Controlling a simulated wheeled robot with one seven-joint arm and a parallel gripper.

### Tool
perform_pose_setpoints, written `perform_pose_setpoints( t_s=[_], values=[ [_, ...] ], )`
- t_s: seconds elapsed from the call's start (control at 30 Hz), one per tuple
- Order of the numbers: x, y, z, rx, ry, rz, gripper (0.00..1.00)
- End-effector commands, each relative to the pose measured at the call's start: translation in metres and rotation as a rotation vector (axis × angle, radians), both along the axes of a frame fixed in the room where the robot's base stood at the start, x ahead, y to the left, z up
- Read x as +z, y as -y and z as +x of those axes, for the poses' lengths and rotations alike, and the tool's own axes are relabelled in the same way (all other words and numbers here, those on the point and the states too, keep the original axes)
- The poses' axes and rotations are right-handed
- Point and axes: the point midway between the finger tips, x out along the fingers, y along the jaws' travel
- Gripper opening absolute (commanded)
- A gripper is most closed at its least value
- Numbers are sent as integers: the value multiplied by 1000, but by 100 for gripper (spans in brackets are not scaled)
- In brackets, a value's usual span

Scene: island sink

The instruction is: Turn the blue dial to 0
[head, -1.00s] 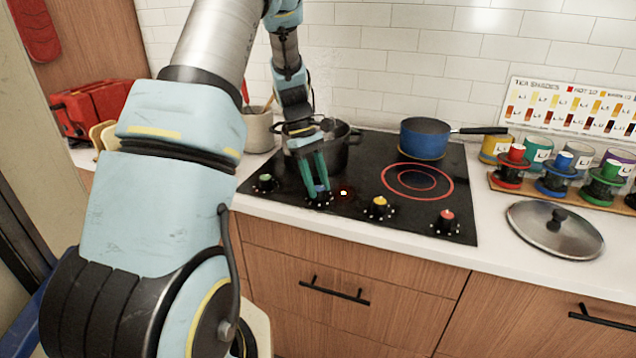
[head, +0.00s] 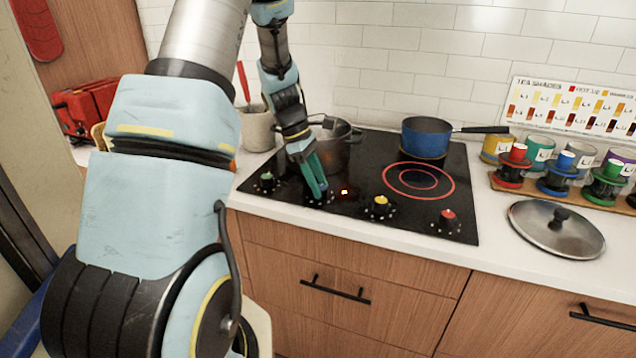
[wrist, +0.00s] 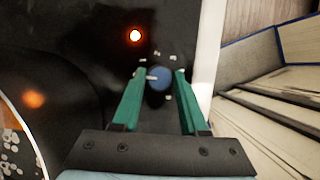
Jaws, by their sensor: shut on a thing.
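The blue dial (wrist: 159,79) is on the black cooktop (head: 355,180), second from the left in the front row of dials. In the wrist view a short white mark shows on the dial's left side. My gripper (wrist: 156,73) has its green fingers on either side of the dial, shut on it. In the head view my gripper (head: 319,195) points down at the dial, and its fingers hide most of it. The numbers around the dial are too small to read.
The green (head: 267,179), yellow (head: 380,203) and red (head: 447,215) dials stand in the same row. A dark pot (head: 337,155) is close behind my gripper. A blue pan (head: 425,138) stands at the back right. An indicator light (head: 344,192) glows beside the blue dial.

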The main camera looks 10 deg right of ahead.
Motion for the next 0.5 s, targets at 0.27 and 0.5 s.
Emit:
perform_pose_setpoints(
  t_s=[0.27,0.5],
  values=[
    [-1,0,0,1,-1,1,0],
    [0,0,0,1,-1,1,70]
  ],
)
